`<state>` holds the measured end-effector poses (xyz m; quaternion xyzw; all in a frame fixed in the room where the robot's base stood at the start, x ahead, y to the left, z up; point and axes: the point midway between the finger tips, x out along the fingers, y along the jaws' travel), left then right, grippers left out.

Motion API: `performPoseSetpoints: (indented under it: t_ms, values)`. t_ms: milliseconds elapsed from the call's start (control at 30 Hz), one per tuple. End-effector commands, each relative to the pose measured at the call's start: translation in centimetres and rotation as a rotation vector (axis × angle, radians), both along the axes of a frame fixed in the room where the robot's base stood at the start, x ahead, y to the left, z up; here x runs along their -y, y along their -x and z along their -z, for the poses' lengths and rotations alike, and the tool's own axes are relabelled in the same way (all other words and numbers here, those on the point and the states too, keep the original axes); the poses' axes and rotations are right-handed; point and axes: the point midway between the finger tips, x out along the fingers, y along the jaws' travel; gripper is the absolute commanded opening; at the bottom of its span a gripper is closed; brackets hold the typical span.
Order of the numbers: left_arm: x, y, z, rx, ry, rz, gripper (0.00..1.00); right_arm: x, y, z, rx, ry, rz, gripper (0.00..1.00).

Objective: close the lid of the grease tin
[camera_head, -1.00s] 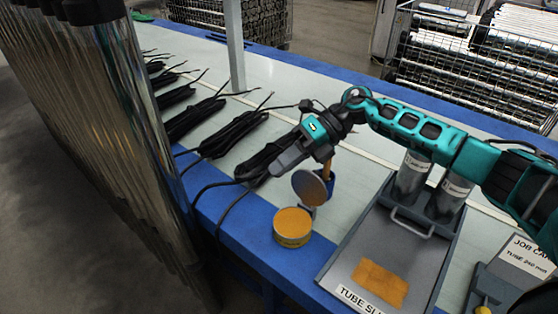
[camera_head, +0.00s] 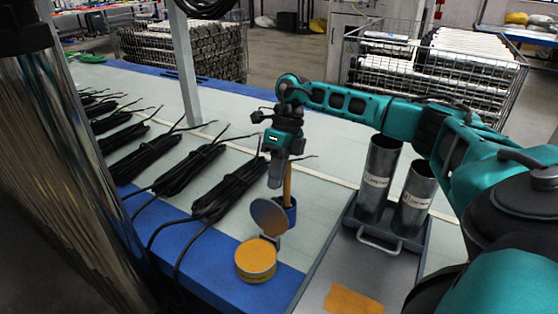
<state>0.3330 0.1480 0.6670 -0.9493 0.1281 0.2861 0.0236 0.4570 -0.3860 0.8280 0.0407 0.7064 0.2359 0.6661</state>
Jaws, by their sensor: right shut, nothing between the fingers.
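The grease tin (camera_head: 256,261) is a low round yellow tin at the front of the bench, with orange-yellow grease filling it. Its grey round lid (camera_head: 268,217) stands up, open, at the tin's back edge and leans back. My right gripper (camera_head: 276,184) is shut and empty. It points down above and just behind the raised lid, and I cannot tell whether it touches anything. A wooden handle in a blue cup (camera_head: 288,208) stands right behind the lid, partly hidden by the lid and gripper. My left gripper is not in view.
A grey tray (camera_head: 382,241) with two metal tubes (camera_head: 378,180) and an orange patch stands right of the tin. Bundles of black cable (camera_head: 232,188) lie to the left. A metal post (camera_head: 185,70) rises from the bench. Wire baskets (camera_head: 440,75) stand behind.

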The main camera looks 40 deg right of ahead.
Motion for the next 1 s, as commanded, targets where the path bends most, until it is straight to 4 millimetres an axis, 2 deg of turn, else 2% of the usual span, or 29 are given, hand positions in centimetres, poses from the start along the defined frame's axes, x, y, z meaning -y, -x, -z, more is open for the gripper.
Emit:
performPoseSetpoints:
  t_ms: [100, 267, 667, 1000]
  values:
    - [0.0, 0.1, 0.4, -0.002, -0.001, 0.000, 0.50, -0.5, 0.1, 1.4, -0.001, 0.000, 0.000, 0.00]
    - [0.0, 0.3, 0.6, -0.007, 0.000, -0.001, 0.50, -0.9, 0.2, 2.1, 0.001, 0.000, 0.000, 0.00]
    - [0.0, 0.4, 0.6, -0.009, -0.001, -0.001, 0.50, -1.0, 0.2, 2.0, 0.002, 0.003, -0.001, 0.00]
    - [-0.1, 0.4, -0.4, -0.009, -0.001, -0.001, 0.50, -1.8, -0.7, 1.6, 0.027, 0.084, -0.003, 0.00]
